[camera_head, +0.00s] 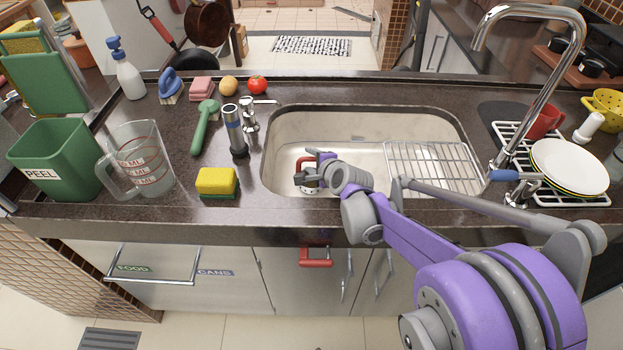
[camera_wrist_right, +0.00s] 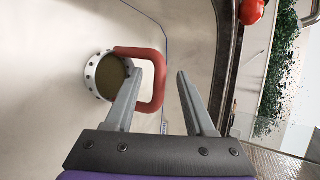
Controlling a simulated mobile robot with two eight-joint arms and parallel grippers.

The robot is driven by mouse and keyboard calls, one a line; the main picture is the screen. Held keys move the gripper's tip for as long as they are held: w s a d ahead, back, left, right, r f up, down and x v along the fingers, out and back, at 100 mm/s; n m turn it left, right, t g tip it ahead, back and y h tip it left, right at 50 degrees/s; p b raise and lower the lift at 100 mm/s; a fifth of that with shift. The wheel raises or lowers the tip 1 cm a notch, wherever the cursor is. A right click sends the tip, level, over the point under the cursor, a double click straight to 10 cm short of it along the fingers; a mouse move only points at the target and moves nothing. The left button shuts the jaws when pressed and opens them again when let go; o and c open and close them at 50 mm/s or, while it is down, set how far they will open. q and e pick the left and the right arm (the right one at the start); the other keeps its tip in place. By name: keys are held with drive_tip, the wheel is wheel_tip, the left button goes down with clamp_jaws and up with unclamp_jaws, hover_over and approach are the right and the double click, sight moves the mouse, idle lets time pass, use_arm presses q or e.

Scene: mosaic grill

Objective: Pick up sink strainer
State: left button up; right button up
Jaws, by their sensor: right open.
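The sink strainer (camera_head: 306,172) is a metal ring-shaped basket with a red loop handle, standing in the sink basin toward its left part. In the right wrist view, its perforated basket (camera_wrist_right: 92,76) is left of the fingers. My right gripper (camera_head: 320,168) is in the basin beside the strainer, partly covering it in the head view. In the right wrist view the right gripper (camera_wrist_right: 158,80) is open. The outer bar of the red handle appears between its two fingers, and the left finger overlaps the loop. Contact cannot be told. My left gripper is not in view.
A yellow sponge (camera_head: 217,181), a measuring jug (camera_head: 150,165) and a soap dispenser (camera_head: 234,130) stand left. Stacked plates (camera_head: 568,163) are right.

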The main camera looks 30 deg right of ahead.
clamp_jaws()
idle(1.4)
